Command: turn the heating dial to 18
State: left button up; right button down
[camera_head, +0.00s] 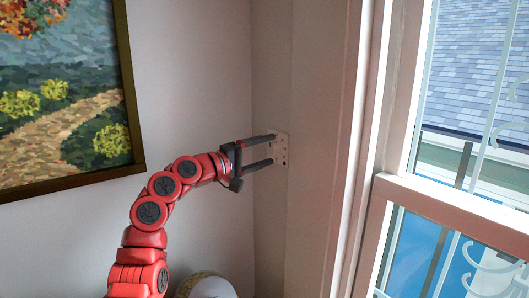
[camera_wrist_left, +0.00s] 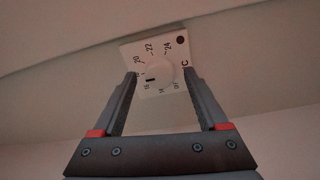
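The heating dial is a white plate (camera_head: 283,148) on the narrow wall beside the window frame. In the left wrist view the plate (camera_wrist_left: 150,48) carries printed numbers, with 20, 22 and 24 readable and a C at the right. Its round white knob (camera_wrist_left: 160,73) has a short dark mark on the lower left, seemingly near 16 or 18; the exact reading is hard to tell. My left gripper (camera_head: 271,150) reaches the plate with its fingers apart. In the wrist view the fingers (camera_wrist_left: 160,82) stand either side of the knob, with gaps visible. My right gripper is out of view.
A framed landscape painting (camera_head: 68,90) hangs on the left wall. A window with a pale frame (camera_head: 450,205) stands to the right. A round pale object (camera_head: 206,286) shows at the bottom edge, below the gripper. The wall around the dial is bare.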

pick_arm(q)
jog(key=shift+s+a+f, duration=0.1)
jog(key=shift+s+a, duration=0.2)
jog(key=shift+a, duration=0.05)
jog(key=b+v, duration=0.4)
jog(key=v, duration=1.2)
jog(key=shift+s+a, duration=0.15)
jog(key=shift+s, duration=0.05)
